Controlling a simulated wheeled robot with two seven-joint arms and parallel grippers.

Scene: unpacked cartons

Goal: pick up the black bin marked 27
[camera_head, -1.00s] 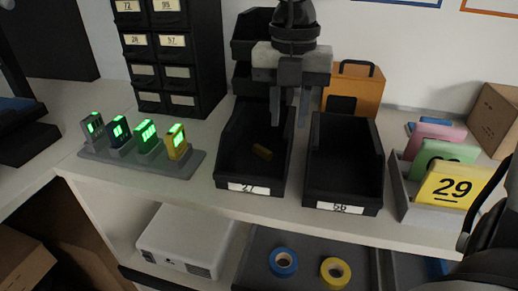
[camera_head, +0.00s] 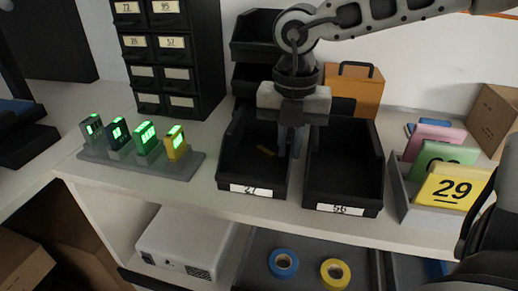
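My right gripper (camera_head: 290,155) points down at the bin's right wall. Its fingers are close together, one on each side of that wall, and look shut on it. The wall between the fingers is partly hidden. The bin still rests on the shelf, close beside the black bin marked 56 (camera_head: 340,209). My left gripper is not in view.
A rack of lit green displays (camera_head: 142,168) stands left. A black drawer cabinet (camera_head: 175,60) and an orange box (camera_head: 355,88) stand behind. A tray with colored cards (camera_head: 448,188) is at right. A white device (camera_head: 185,240) and tape rolls (camera_head: 284,263) lie below.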

